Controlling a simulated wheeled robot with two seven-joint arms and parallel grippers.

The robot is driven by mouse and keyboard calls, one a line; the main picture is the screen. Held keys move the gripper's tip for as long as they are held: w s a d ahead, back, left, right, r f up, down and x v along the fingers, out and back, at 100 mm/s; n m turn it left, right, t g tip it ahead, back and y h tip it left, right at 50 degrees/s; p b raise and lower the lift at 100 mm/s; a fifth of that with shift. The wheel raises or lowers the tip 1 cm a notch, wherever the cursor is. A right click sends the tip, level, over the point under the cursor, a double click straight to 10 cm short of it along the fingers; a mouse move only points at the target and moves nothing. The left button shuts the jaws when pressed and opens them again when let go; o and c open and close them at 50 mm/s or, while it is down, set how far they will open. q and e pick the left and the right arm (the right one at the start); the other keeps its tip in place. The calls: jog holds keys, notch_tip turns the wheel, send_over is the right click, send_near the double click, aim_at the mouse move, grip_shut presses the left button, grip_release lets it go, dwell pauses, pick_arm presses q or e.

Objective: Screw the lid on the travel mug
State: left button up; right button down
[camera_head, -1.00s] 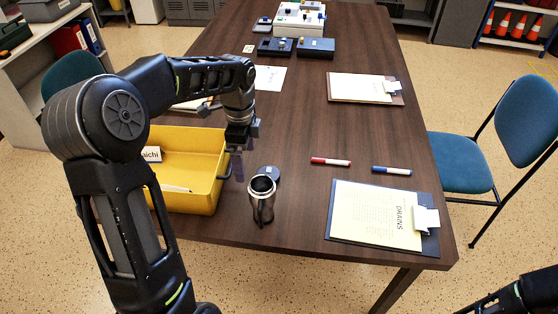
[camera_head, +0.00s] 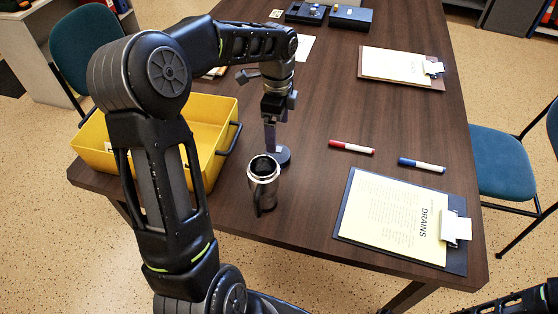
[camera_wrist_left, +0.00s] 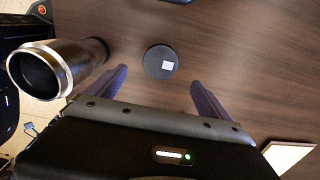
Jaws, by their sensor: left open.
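The travel mug (camera_head: 264,182) stands upright and open on the table, silver with a dark handle. It also shows in the left wrist view (camera_wrist_left: 62,66), at the left, with its dark opening toward me. The lid (camera_head: 284,155), a dark round disc, lies on the table just behind the mug. In the left wrist view the lid (camera_wrist_left: 160,62) has a small white patch on top. My left gripper (camera_head: 272,146) points down above the lid. Its fingers are open, and the lid lies ahead of them and between their lines, apart from both. Only part of my right arm shows at the lower right.
A yellow bin (camera_head: 212,122) stands left of the mug. Red (camera_head: 351,147) and blue (camera_head: 422,165) markers and a clipboard (camera_head: 400,217) marked DRAINS lie to the right. Another clipboard (camera_head: 400,66) lies farther back. The table between the lid and markers is clear.

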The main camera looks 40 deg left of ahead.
aim_at(277, 154)
pick_arm(q)
jog(key=shift+f+b, duration=0.45)
jog(key=shift+f, duration=0.4)
jog(key=shift+f, duration=1.25)
jog(key=shift+f, duration=0.1)
notch_tip(277, 154, down, 5)
jog(key=shift+a, duration=0.1)
jog(key=shift+c, duration=0.3)
jog(key=c, duration=1.3)
